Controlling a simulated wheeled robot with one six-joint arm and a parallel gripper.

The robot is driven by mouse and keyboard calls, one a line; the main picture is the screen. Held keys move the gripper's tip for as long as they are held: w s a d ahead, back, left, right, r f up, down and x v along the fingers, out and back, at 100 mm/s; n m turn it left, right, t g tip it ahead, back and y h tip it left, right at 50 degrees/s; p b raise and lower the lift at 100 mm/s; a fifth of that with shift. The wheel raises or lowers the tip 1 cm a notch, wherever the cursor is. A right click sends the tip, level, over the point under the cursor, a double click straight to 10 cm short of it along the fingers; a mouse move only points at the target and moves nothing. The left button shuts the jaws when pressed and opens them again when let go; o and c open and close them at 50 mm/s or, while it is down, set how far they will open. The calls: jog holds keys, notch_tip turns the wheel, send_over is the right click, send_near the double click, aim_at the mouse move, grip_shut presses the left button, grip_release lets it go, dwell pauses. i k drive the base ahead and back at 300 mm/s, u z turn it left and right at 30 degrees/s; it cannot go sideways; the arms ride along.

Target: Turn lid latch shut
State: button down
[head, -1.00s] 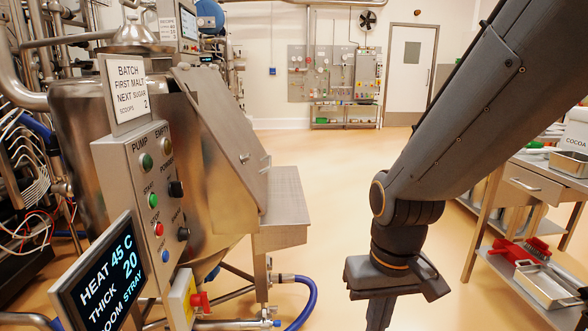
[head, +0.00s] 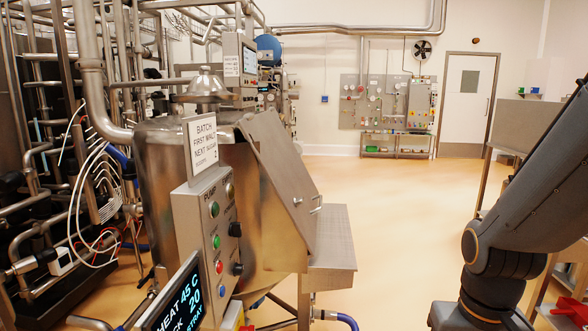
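The powder hopper (head: 172,185) is a rounded steel vessel in the left half of the head view. Its lid (head: 275,160) is a sloping flat steel plate on the right side, apparently lying down over the slope. A small metal handle or knob (head: 298,201) sits near the lid's lower end. A short piece beside it (head: 316,209) may be the latch; it is too small to tell how it is turned. My gripper (head: 468,318) shows only its dark upper body at the bottom right, well apart from the lid. Its fingers are below the frame.
A steel shelf (head: 332,235) juts out below the lid. A control box (head: 205,235) with buttons, a batch sign (head: 201,143) and a screen (head: 172,305) stand in front. Pipes crowd the left. A bench (head: 505,140) stands at the right. The floor (head: 405,215) between is clear.

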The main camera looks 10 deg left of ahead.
aim_at(298, 201)
jog(key=k, duration=0.3)
jog(key=u, duration=0.6)
jog(key=i, duration=0.7)
jog(key=z, duration=0.6)
jog(key=i, duration=0.5)
jog(key=z, duration=0.3)
